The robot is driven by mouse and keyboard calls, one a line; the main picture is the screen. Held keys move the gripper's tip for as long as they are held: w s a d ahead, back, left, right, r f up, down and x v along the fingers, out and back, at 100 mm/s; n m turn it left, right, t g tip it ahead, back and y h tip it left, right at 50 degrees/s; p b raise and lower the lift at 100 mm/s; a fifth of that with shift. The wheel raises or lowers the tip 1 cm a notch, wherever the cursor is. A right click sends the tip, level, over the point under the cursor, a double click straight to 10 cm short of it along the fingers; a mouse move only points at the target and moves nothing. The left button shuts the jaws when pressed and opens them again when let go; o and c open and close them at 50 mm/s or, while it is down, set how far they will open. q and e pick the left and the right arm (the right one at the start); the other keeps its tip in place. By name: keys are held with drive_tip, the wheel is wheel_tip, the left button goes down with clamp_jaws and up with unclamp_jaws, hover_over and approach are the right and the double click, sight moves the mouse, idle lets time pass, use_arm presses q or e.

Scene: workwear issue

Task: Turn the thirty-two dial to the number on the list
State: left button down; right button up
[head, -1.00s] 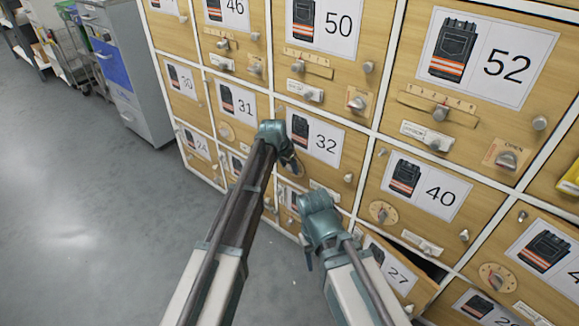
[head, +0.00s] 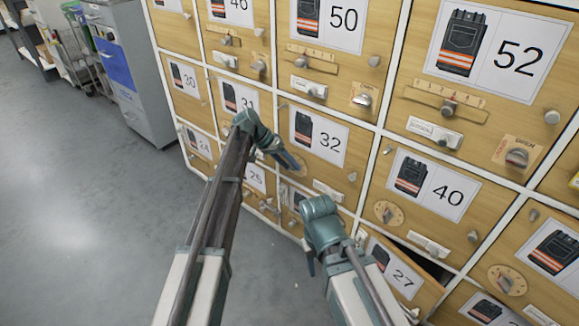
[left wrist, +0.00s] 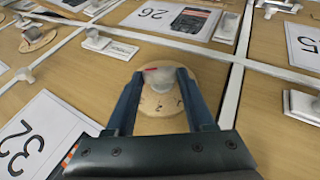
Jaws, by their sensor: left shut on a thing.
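The thirty-two dial is a round wooden disc (left wrist: 162,104) with dark marks and a grey knob (left wrist: 160,78), on the locker door labelled 32 (head: 319,140). My left gripper (head: 296,168) is shut on this knob, one finger on each side, as the left wrist view shows. In the head view the gripper hides much of the dial (head: 302,172). The dial's numbers are too small and partly covered to read. My right gripper (head: 309,268) hangs lower, in front of the doors below 32; its fingers are mostly hidden. No list can be made out.
Neighbouring doors carry similar knobs, dials and sliders, such as door 40 (head: 431,187) and door 50 (head: 330,20). Door 27 (head: 398,275) stands ajar beside my right arm. A grey cabinet (head: 125,70) stands at the left; the floor before it is clear.

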idle(0.4)
use_arm(q)
drive_tip(key=shift+c, duration=1.3)
unclamp_jaws()
drive_tip(key=p+v, duration=1.1)
drive_tip(key=v, duration=0.2)
drive_tip(key=shift+a+r, duration=0.3)
drive_tip(key=shift+a, duration=0.05)
